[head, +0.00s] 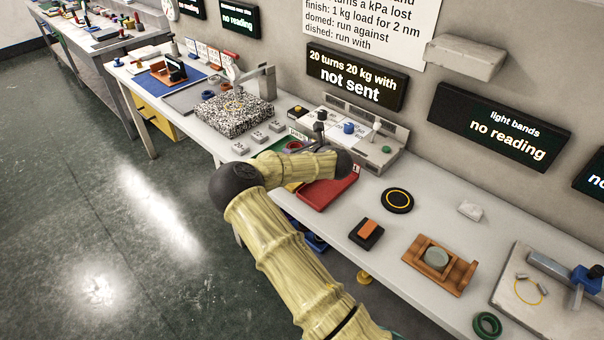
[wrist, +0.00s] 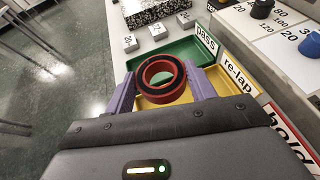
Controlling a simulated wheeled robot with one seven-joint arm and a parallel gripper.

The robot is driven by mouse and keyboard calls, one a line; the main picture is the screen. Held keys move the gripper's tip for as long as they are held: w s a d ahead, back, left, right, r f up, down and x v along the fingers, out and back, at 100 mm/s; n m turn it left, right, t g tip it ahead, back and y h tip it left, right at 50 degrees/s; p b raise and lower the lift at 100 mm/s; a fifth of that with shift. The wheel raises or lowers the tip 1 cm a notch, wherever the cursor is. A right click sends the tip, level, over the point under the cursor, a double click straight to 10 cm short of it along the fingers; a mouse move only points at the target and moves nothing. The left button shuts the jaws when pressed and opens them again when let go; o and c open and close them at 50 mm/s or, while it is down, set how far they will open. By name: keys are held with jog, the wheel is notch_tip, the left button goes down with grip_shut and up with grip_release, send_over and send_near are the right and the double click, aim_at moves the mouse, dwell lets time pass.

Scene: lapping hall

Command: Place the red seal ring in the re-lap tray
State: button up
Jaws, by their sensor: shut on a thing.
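The red seal ring (wrist: 161,80) shows in the wrist view, held between the two purple fingers of my gripper (wrist: 160,92). My gripper is shut on it. Below the ring is the yellow re-lap tray (wrist: 206,86), beside its "re-lap" label (wrist: 238,76). The ring appears above the tray; the exact height is hard to tell. The green pass tray (wrist: 180,52) lies just beyond. In the head view my arm hides much of the trays; a bit of red ring (head: 293,145) shows over the green tray (head: 270,151).
The red tray (head: 325,192) lies nearest on the bench, by the "hold" label (wrist: 290,128). A grey panel with knobs (head: 375,150) stands behind the trays. Small grey blocks (wrist: 158,29) and a speckled slab (head: 232,115) lie beyond. The bench front edge drops to the floor.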

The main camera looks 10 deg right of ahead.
jog(key=shift+f, duration=3.15)
jog(key=shift+f+p, duration=0.35)
jog(key=shift+f, duration=1.5)
jog(key=o, duration=1.1)
jog(key=b+v, duration=0.1)
jog(key=v, duration=1.1)
